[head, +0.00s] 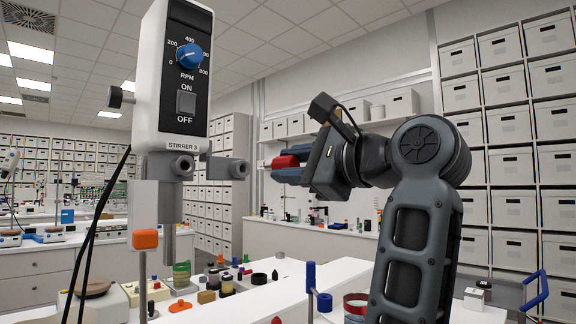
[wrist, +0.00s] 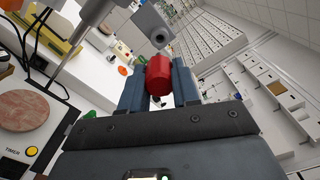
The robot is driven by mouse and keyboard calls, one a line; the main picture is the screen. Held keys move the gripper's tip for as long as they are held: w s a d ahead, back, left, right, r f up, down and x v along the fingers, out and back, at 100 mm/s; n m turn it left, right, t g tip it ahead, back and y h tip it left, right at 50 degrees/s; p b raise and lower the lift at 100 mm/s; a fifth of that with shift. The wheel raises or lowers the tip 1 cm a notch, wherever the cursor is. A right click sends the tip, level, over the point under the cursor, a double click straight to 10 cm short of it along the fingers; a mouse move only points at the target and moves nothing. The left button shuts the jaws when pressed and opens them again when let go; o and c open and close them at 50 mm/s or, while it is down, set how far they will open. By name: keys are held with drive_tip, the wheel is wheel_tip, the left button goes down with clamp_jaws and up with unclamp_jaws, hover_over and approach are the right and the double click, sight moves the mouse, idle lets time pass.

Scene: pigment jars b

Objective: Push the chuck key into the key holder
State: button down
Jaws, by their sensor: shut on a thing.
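My gripper (head: 276,169) is shut on the red chuck key, whose red body (head: 288,161) shows between the blue fingers. In the wrist view the red end of the chuck key (wrist: 158,76) sits between the two fingertips. A grey block with a round dark hole, which looks like the key holder (head: 238,169), sticks out from the stirrer's lower right side. It also shows in the wrist view (wrist: 152,27), just beyond the chuck key. In the head view the key is to the right of the holder, at about its height, with a gap between. The key's far tip is hidden.
The stirrer (head: 176,75) hangs above the bench, with its grey chuck and shaft (head: 171,205) below. Jars and small parts (head: 228,280) crowd the bench underneath. A blue-topped clamp (head: 312,285) stands near the front.

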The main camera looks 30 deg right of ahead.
sight(269, 167)
drive_tip(key=shift+p, duration=0.3)
drive_tip(key=shift+p+x, duration=0.3)
drive_tip(key=shift+x, duration=2.45)
drive_tip(key=shift+x, duration=1.55)
drive_tip(key=c, duration=0.8)
unclamp_jaws()
drive_tip(key=shift+f, duration=0.1)
drive_tip(key=shift+o, duration=0.2)
drive_tip(key=shift+d, duration=0.1)
drive_tip(key=b+v, duration=0.2)
drive_tip(key=v, duration=0.5)
drive_tip(key=shift+s, duration=0.3)
